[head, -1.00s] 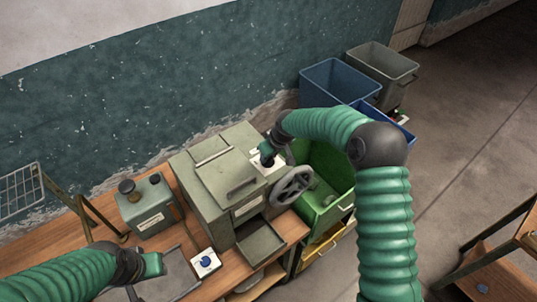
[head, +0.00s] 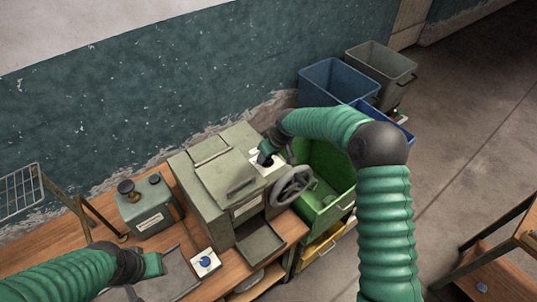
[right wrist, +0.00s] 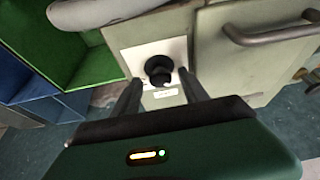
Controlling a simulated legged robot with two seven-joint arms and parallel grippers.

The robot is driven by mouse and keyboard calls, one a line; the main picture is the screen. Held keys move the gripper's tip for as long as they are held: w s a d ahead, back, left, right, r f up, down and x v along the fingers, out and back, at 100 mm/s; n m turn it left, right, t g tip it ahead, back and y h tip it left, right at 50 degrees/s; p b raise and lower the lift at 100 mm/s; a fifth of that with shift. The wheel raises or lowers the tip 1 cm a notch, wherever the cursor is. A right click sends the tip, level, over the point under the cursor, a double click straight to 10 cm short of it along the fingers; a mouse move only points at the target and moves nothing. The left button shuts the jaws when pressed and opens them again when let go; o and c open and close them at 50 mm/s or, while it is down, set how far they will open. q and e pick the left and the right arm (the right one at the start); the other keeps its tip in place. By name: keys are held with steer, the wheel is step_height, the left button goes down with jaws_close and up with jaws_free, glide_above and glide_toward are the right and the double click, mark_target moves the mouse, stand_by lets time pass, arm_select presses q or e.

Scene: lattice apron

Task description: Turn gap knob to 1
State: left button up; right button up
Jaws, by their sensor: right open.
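The gap knob (right wrist: 159,70) is a round black knob on a white plate (right wrist: 128,58) on top of the grey-green machine (head: 203,200). A pale mark shows on the knob's near right side; the label below it is too small to read. My right gripper (right wrist: 160,88) is open, with one dark finger on each side of the knob's near edge; I cannot tell whether they touch it. In the head view my right gripper (head: 264,158) partly hides the knob. My left gripper (head: 156,265) is over the bench at the lower left, by a grey tray; its jaws are not clear.
A grey handwheel (head: 292,186) stands close to the right of the knob plate. A green bin (head: 330,212) and blue bin (head: 325,85) are beyond it. A small green box (head: 148,213) and a white card with a blue disc (head: 206,261) are on the bench.

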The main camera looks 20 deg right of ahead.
steer(key=shift+r, duration=0.1)
steer(key=b+v, duration=0.2)
steer(key=v, duration=0.2)
steer(key=shift+s+d+r, duration=0.1)
steer(key=shift+d+r, duration=0.15)
steer(key=shift+r, duration=0.1)
steer(key=b+v, duration=0.3)
steer(key=v, duration=0.8)
steer(key=shift+s+r, duration=0.15)
steer(key=shift+r, duration=0.2)
